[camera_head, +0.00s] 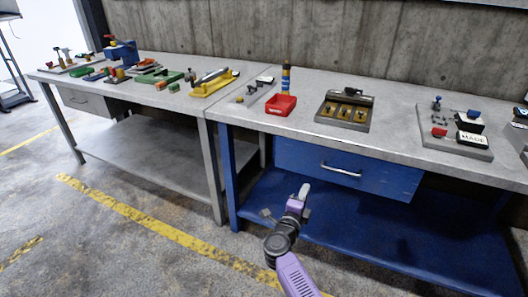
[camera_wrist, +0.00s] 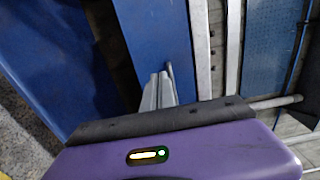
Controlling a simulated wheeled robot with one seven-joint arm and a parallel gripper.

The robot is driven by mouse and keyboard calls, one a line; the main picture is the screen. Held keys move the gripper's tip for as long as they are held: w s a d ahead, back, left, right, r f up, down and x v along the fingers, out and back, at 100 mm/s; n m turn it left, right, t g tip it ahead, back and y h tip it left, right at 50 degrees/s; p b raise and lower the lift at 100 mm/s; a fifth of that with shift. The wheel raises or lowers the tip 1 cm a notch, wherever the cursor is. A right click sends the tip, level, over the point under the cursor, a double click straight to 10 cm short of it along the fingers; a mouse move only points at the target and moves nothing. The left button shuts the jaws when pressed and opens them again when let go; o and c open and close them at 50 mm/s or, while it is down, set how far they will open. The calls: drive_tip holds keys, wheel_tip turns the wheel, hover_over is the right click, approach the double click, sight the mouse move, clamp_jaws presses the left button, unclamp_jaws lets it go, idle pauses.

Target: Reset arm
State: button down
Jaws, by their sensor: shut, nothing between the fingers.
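My gripper (camera_head: 304,191) is shut and empty, at the end of my purple arm in the head view. It points up and forward in front of the blue workbench, below its drawer (camera_head: 345,171). No contact with the bench can be made out. In the wrist view my gripper's fingers (camera_wrist: 159,90) are together, with blue bench surfaces behind them.
The blue bench's top (camera_head: 395,128) holds a red bin (camera_head: 281,105), a dark tray (camera_head: 345,111) and a grey board with parts (camera_head: 455,141). A grey bench (camera_head: 135,88) with tools stands left. The floor with yellow lines (camera_head: 140,219) is clear at left.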

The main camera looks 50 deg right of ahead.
drive_tip(key=w+a+r+n+t, duration=0.2)
drive_tip(key=a+r+n+t, duration=0.25)
drive_tip(key=r, duration=0.45)
drive_tip(key=s+a+r+n+t+y+p, duration=0.25)
drive_tip(key=s+a+n+t+y, duration=0.2)
drive_tip(key=a+n+t, duration=0.4)
drive_tip(key=s+a+r+n+y+p, duration=0.2)
drive_tip(key=s+a+n+y, duration=0.7)
drive_tip(key=s+a+n, duration=0.75)
drive_tip(key=s+a+r+n+g+y+p, duration=0.1)
drive_tip(key=s+a+g, duration=0.1)
drive_tip(key=s+a, duration=0.2)
drive_tip(key=s+a+r+n+g+y+p, duration=0.1)
drive_tip(key=s+a, duration=0.3)
drive_tip(key=s, duration=0.6)
drive_tip(key=shift+r+g+y+p, duration=0.35)
drive_tip(key=shift+r+g+y, duration=0.3)
drive_tip(key=shift+g+y, duration=0.1)
drive_tip(key=shift+n, duration=0.25)
